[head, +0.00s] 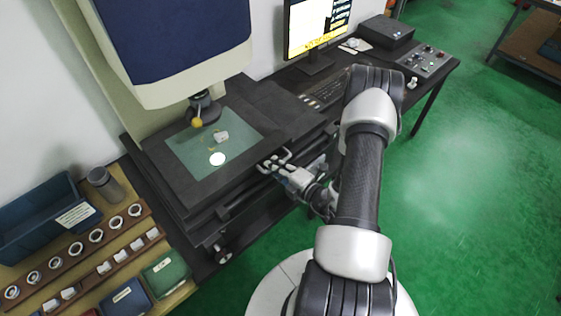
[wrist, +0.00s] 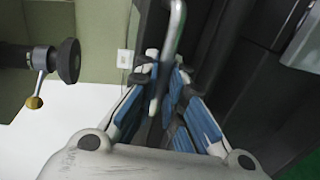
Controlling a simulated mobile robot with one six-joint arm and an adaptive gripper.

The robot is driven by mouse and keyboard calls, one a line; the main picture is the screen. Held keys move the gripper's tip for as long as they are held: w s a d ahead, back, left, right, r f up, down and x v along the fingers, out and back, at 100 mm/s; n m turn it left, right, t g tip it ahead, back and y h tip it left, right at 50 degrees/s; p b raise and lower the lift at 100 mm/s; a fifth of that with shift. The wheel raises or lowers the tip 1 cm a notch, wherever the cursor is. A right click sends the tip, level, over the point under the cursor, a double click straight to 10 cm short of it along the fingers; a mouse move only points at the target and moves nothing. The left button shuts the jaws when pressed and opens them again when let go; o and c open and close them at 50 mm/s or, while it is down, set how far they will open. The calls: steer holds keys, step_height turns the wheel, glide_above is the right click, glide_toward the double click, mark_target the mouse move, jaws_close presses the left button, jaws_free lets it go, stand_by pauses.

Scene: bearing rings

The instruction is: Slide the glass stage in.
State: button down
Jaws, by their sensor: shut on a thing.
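The glass stage (head: 180,147) is a greenish pane in a dark frame, lying under the hanging lens of the measuring machine. A white disc (head: 217,159) and a small grey block (head: 221,137) sit on the glass. My gripper (head: 272,168) is at the stage's right front edge. It is shut on the grey bar handle (wrist: 174,30), which runs up from between the blue-padded fingers in the wrist view. The fingers (wrist: 165,78) hide the gripped part of the handle.
The lens (head: 204,108) with a yellow knob hangs above the glass. A monitor (head: 317,28), keyboard (head: 323,90) and control box (head: 425,60) stand behind on the right. Racks of rings (head: 75,249) and a blue bin (head: 42,215) are at the left. Green floor is open to the right.

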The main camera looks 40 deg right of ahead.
steer(key=shift+a, duration=0.45)
steer(key=c, duration=1.9)
jaws_free()
steer(key=shift+s+a, duration=0.1)
steer(key=shift+c, duration=0.2)
steer(key=v, duration=1.2)
